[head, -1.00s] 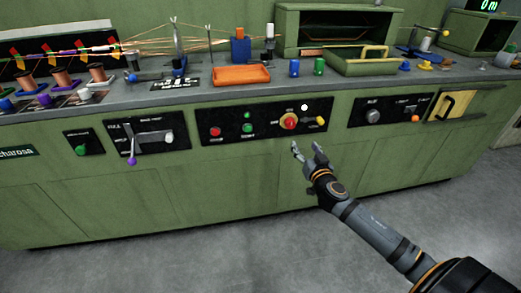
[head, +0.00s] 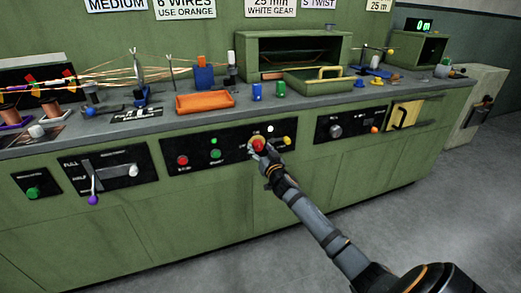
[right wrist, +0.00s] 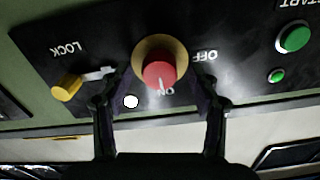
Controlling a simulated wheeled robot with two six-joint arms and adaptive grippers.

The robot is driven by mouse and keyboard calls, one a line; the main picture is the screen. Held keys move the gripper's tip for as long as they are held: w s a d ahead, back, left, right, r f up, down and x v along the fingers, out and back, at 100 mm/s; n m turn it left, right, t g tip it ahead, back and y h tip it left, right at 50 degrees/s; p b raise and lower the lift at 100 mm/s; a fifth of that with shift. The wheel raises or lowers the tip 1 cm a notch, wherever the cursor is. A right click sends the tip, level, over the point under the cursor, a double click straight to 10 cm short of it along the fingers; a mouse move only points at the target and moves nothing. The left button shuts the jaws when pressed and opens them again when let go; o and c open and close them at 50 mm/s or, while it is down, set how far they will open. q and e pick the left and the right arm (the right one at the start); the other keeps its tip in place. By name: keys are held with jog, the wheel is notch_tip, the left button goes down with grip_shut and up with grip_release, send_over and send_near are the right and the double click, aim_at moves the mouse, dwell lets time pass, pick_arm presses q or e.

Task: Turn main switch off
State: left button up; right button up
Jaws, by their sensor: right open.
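The main switch (head: 258,144) is a red knob on a yellow round base in the black front panel. In the right wrist view the red knob (right wrist: 158,71) carries a white mark pointing toward the ON label (right wrist: 164,91); the OFF label (right wrist: 205,55) is beside it, and the lettering is upside down. My right gripper (head: 264,151) is in front of the switch. In the wrist view its open fingers (right wrist: 159,95) stand on either side of the knob with gaps visible. My left gripper is in neither current view.
A yellow-knobbed part (right wrist: 68,87) lies beside the LOCK label. The green START button (right wrist: 293,37) and a red button (head: 182,160) share the panel. A lever with a purple ball (head: 93,200) is at left.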

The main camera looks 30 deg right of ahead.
jog(key=c, duration=1.2)
